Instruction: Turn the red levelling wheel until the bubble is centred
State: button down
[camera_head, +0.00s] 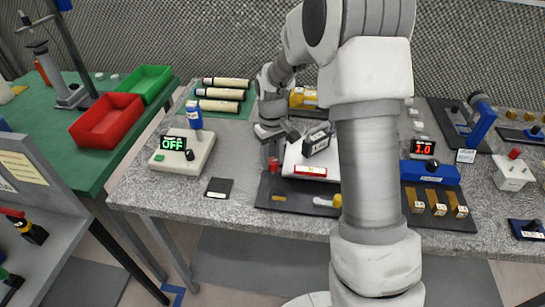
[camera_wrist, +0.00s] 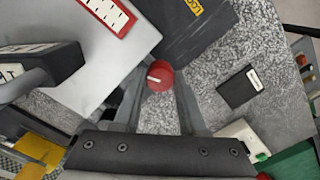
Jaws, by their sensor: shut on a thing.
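The red levelling wheel (camera_wrist: 160,76) is a small round knob with a white mark on its top. It also shows in the head view (camera_head: 273,163), at the left side of a white tilted plate (camera_head: 293,157). My gripper (camera_head: 271,148) comes down on the wheel from above. In the wrist view its two fingers (camera_wrist: 160,86) are on either side of the wheel, shut on it. A red-framed level with a white scale (camera_head: 310,171) lies at the plate's front edge; it also shows in the wrist view (camera_wrist: 108,14). I cannot make out its bubble.
A dark block (camera_head: 316,140) with a white label stands on the plate. A black card (camera_head: 218,188) and a white box reading OFF (camera_head: 187,155) are to the left. Bare table lies between.

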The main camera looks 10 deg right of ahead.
aim_at(272, 161)
jog(key=shift+n, duration=0.9)
jog(key=shift+c, duration=2.3)
grip_release()
jog(key=shift+r, duration=0.1)
notch_tip(272, 161, up, 8)
jog(key=p, duration=0.6)
